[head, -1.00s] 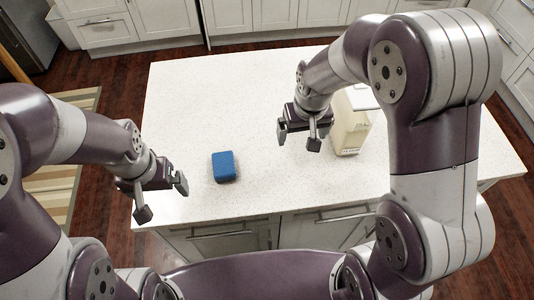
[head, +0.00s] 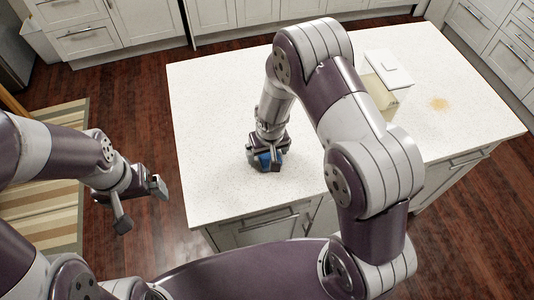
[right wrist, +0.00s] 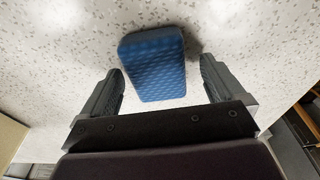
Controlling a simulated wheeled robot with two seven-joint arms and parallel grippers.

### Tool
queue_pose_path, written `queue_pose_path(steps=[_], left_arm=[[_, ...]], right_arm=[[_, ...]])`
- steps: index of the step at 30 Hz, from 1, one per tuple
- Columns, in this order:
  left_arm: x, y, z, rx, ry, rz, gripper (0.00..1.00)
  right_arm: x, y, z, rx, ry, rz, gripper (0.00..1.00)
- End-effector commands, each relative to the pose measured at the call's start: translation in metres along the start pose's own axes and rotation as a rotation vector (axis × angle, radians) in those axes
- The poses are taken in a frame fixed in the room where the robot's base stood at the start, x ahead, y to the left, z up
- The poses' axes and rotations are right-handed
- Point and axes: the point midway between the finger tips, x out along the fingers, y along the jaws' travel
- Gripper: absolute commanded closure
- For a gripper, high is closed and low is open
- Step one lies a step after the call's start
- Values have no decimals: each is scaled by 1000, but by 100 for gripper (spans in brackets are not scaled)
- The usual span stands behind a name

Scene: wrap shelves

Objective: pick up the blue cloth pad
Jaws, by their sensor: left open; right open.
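The blue cloth pad (right wrist: 155,65) lies on the white speckled countertop, and the right wrist view shows it just beyond and between my right gripper's open fingers (right wrist: 160,88). In the head view my right gripper (head: 266,163) is over the pad (head: 265,158) and hides most of it. The fingers look apart from the pad's sides. My left gripper (head: 141,205) is open and empty, off the left side of the counter, above the floor.
The island countertop (head: 215,110) is mostly clear. A cream carton-like container (head: 382,90) with a white top stands behind my right arm. A striped rug (head: 50,190) lies on the floor at left.

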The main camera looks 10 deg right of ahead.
Motion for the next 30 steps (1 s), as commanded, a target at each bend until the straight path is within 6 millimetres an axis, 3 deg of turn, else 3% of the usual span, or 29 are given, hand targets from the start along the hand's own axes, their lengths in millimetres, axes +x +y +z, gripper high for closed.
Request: queue_pose_path(steps=[21, 22, 27, 30], left_arm=[[3, 0, 0, 0, 0, 0, 0], [3, 0, 0, 0, 0, 0, 0], [3, 0, 0, 0, 0, 0, 0], [3, 0, 0, 0, 0, 0, 0]], right_arm=[[4, 0, 1, 0, 0, 0, 4], [4, 0, 1, 0, 0, 0, 7], [4, 0, 1, 0, 0, 0, 59], [4, 0, 1, 0, 0, 0, 60]])
